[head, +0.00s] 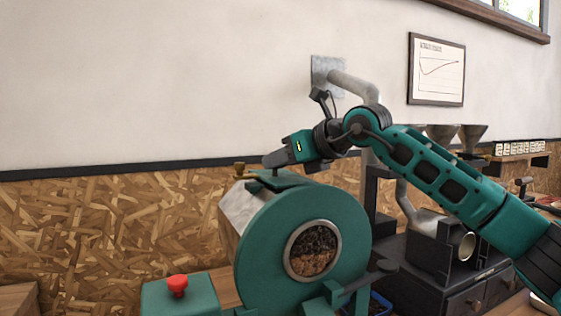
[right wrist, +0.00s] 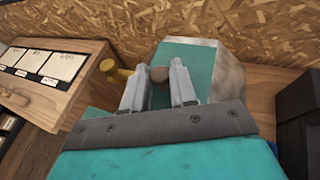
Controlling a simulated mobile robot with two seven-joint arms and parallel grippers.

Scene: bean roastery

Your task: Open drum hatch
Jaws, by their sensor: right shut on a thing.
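The roaster drum (head: 348,215) has a teal round front with a window (head: 313,249) showing brown beans behind it. My right gripper (head: 270,160) is at the top of the drum, reaching in from the right. In the right wrist view its two fingers (right wrist: 159,75) are closed on a small brown rounded knob (right wrist: 158,74). A teal surface of the drum top (right wrist: 185,54) lies beyond the fingers. The hatch's edges are largely hidden by the gripper, and I cannot tell how far it stands open. My left gripper is not in view.
A brass fitting (head: 240,169) stands left of the gripper, close to the fingers. A teal box with a red button (head: 177,284) is at lower left. A grey pipe (head: 355,84) runs from the wall behind my arm. Cards on a wooden board (right wrist: 45,64) show at left in the wrist view.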

